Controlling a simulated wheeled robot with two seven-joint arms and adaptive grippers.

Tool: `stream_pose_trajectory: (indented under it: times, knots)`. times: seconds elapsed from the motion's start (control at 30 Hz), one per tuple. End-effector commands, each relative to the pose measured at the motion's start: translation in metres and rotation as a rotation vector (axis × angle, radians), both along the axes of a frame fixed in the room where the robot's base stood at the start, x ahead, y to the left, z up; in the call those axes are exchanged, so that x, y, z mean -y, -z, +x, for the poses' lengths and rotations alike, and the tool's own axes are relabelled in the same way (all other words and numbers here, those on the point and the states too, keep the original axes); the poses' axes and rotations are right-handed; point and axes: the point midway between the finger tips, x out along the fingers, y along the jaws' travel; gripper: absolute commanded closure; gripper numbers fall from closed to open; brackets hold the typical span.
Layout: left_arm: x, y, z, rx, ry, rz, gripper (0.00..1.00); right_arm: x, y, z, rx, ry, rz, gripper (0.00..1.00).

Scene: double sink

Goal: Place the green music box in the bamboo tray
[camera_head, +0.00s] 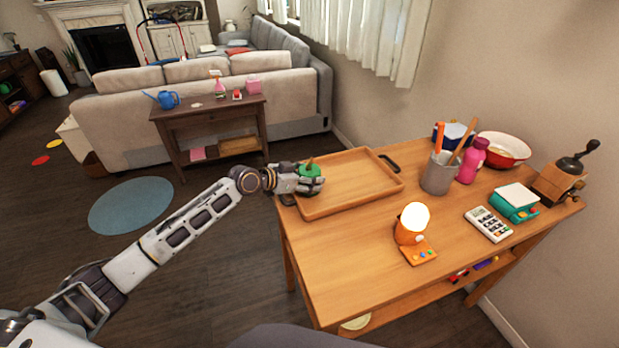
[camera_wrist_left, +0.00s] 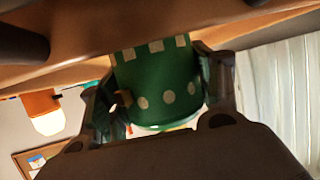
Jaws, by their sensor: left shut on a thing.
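The bamboo tray (camera_head: 357,180) is a shallow, light-brown rectangular tray with a dark handle at its far right corner. It lies at the left end of the wooden table. My left gripper (camera_head: 311,181) is at the tray's left side, over its left rim. In the left wrist view the music box (camera_wrist_left: 160,85) is green with pale dots and squares, held between both fingers, close to a brown surface. I cannot tell whether it touches the tray floor. My right gripper is out of view.
An orange lamp (camera_head: 412,224) stands right of the tray. Beyond are a grey pen cup (camera_head: 438,176), a pink bottle (camera_head: 472,160), a red-white bowl (camera_head: 503,150), a calculator (camera_head: 488,224), a teal scale (camera_head: 514,203) and a coffee grinder (camera_head: 557,181). The tray's middle is empty.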

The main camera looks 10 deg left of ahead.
Motion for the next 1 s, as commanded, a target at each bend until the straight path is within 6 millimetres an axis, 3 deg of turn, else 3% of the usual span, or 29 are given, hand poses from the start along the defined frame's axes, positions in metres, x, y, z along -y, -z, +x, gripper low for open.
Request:
stream_pose_trajectory:
  times: [0.33, 0.37, 0.5, 1.0]
  knots:
    - [0.000, 0.002, 0.000, 0.001, 0.000, -0.001, 0.65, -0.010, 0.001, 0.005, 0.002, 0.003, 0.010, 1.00]
    - [0.000, 0.003, 0.000, 0.000, 0.000, 0.000, 0.32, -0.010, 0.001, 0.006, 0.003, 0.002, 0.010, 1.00]
    - [0.000, 0.002, 0.000, 0.000, 0.000, 0.000, 0.15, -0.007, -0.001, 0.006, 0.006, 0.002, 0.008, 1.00]
    - [0.000, 0.000, 0.000, 0.000, 0.000, 0.000, 0.15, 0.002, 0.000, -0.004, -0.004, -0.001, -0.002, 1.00]
